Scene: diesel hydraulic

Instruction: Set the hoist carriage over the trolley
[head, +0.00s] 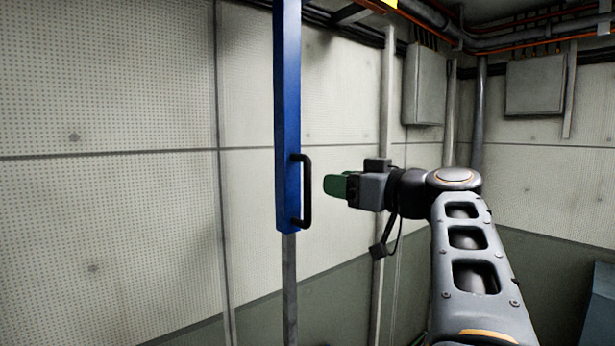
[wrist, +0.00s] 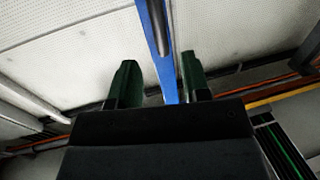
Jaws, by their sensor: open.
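A tall blue post (head: 288,120) hangs down in the middle of the head view, with a black D-shaped handle (head: 306,190) on its right side near its lower end. The hoist carriage and the trolley are not recognisable in either view. My gripper (head: 332,186) is open and empty, a short way right of the handle at about its height, pointing left at it. In the wrist view my gripper (wrist: 158,85) has its two green fingers apart, with the blue post (wrist: 155,40) and the dark handle bar (wrist: 158,28) showing beyond and between them.
A grey rod (head: 290,290) runs down below the post. Pale perforated wall panels (head: 110,80) stand behind. Grey boxes (head: 425,83) and pipes (head: 480,110) are on the walls at the right. A blue-grey object (head: 603,305) is at the lower right edge.

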